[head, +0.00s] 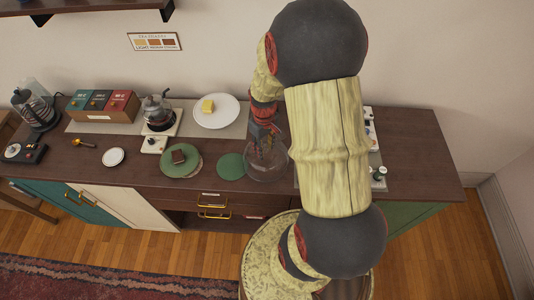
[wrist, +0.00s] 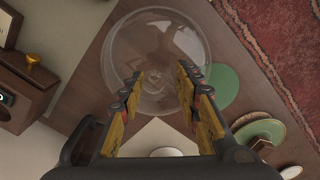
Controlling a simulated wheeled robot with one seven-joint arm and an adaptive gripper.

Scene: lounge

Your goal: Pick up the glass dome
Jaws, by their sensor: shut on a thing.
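The glass dome (head: 266,165) is clear and see-through. In the head view it is near the front edge of the dark wooden sideboard, just right of a flat green disc (head: 231,166). In the wrist view the dome (wrist: 157,28) shows as a large clear round beyond the fingers. My gripper (head: 263,139) is above the dome, pointing down. Its fingers (wrist: 160,92) are shut on the top of the dome; the grip point itself is hard to make out through the glass. I cannot tell whether the rim touches the sideboard.
Left of the disc is a green plate (head: 168,170) with a brown cake piece (head: 178,156). Behind are a white plate (head: 230,113) with a yellow block (head: 208,106) and a glass pot (head: 158,111).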

